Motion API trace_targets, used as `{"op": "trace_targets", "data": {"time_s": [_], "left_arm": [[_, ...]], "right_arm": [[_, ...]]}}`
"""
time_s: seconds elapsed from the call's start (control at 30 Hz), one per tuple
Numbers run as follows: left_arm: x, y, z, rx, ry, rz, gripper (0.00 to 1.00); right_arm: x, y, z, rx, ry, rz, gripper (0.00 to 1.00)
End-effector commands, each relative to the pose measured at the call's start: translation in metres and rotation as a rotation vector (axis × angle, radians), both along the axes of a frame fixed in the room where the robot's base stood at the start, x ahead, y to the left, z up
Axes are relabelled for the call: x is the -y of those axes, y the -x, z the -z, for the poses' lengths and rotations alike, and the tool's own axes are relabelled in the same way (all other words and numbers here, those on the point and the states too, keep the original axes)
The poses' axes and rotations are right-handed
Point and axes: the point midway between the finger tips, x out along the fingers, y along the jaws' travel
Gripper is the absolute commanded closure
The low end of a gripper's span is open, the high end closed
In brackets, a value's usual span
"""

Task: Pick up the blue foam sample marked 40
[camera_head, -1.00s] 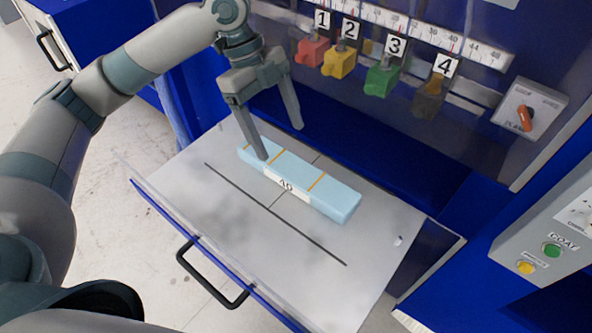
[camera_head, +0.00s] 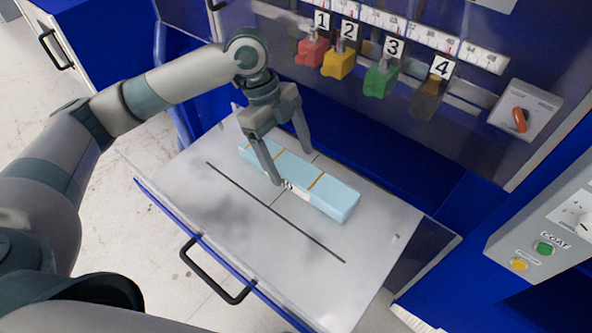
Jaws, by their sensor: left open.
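The light blue foam sample (camera_head: 333,196) is a long block with orange lines across its top. It lies on the grey drawer tray (camera_head: 250,240), beside a dark line. My left gripper (camera_head: 293,168) is open over the middle of the block. One finger is on the block's near side and the other is toward its far side. I cannot tell whether the fingers touch the foam. My right gripper is not in view.
Behind the tray, a blue machine carries red (camera_head: 312,50), yellow (camera_head: 338,64), green (camera_head: 380,79) and brown (camera_head: 429,98) blocks numbered 1 to 4. A black drawer handle (camera_head: 213,272) is in front. A panel with a green button (camera_head: 543,249) stands at right.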

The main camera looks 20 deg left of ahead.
Motion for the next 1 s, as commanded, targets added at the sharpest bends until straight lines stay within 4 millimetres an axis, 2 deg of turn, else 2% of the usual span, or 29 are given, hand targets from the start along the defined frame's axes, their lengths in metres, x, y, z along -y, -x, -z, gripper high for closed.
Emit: {"op": "trace_targets", "data": {"time_s": [0.1,0.33,0.8,0.83,0.87,1.0], "left_arm": [[0.007,0.0,0.011,-0.004,0.001,-0.001,0.23],[0.014,0.003,0.033,-0.001,0.0,0.0,0.23],[0.015,0.002,0.034,0.001,-0.001,0.0,0.23],[0.015,0.002,0.034,0.001,-0.001,0.0,0.26],[0.015,0.002,0.034,0.001,-0.001,0.0,0.33],[0.015,0.002,0.034,0.001,-0.001,0.0,0.66]], "right_arm": [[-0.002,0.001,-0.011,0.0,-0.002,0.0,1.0],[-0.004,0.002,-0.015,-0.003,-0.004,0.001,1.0],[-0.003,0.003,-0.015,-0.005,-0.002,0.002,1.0],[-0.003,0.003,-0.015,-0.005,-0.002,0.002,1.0],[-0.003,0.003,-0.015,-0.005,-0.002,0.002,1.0],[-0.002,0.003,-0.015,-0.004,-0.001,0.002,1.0]]}}
